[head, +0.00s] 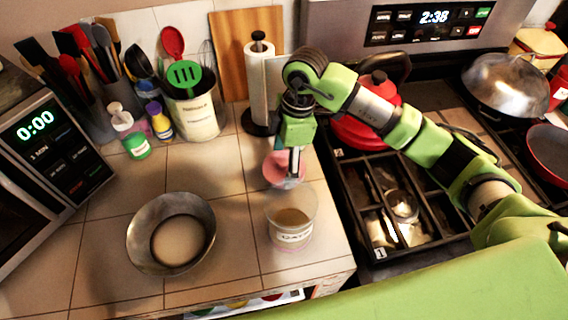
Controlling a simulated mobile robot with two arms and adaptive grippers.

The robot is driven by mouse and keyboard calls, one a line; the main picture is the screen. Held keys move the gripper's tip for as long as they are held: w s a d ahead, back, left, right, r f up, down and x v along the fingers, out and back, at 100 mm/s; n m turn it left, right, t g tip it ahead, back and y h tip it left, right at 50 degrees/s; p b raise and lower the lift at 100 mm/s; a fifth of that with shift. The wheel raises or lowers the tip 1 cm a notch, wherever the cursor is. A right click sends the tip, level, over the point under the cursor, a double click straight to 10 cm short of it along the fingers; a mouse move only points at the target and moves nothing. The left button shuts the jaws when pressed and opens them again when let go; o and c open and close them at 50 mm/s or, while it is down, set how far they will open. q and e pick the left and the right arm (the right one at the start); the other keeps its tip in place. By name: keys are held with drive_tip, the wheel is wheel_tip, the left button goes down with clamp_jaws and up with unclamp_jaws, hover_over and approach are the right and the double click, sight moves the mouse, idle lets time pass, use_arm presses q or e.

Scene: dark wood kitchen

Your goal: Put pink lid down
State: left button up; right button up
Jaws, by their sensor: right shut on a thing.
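The pink lid (274,168) is a small round piece near the right edge of the tiled counter. My right gripper (294,172) comes in from the right and points down, shut on the lid. I cannot tell whether the lid touches the counter. A clear labelled jar (293,236) with brown contents stands just in front of the lid, its top looking open. My left gripper is not in view.
A metal bowl (137,236) sits left of the jar. A paper towel roll (259,85), utensil crock (196,118) and small bottles (136,146) stand behind. The stove, with a red kettle (360,132), is right. Counter tiles between bowl and bottles are clear.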

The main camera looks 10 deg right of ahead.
wheel_tip(320, 180, down, 2)
drive_tip(key=shift+f, duration=0.1)
drive_tip(key=shift+f, duration=0.2)
drive_tip(key=o, duration=0.9)
